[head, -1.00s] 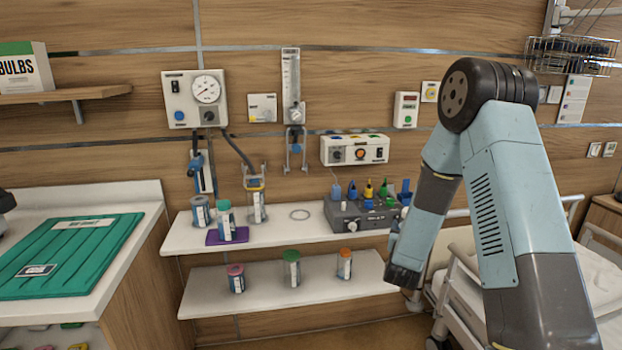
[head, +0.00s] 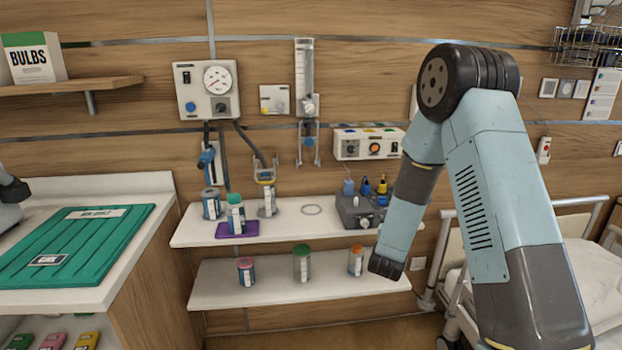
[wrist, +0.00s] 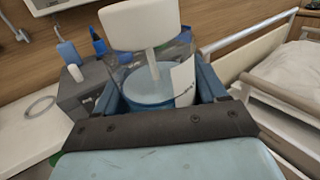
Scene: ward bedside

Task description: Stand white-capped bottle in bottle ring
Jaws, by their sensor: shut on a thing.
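The white-capped bottle (wrist: 183,50) is clear, with blue liquid, a pale tube inside and a white label. My gripper (wrist: 158,90) is shut on it, one blue-grey finger on each side. In the head view my forearm hides the bottle and the fingers. A thin pale ring (head: 312,209), which looks like the bottle ring, lies empty on the upper shelf, left of the grey device. It also shows at the left of the wrist view (wrist: 40,107), apart from the bottle.
The upper shelf (head: 285,228) carries a grey device (head: 358,217) with coloured plugs and, leftward, a teal-capped bottle (head: 236,214) on a purple mat. A wall clamp (head: 264,172) is above a yellow-topped bottle. The lower shelf (head: 325,287) holds several capped jars. A bed (head: 590,250) stands right.

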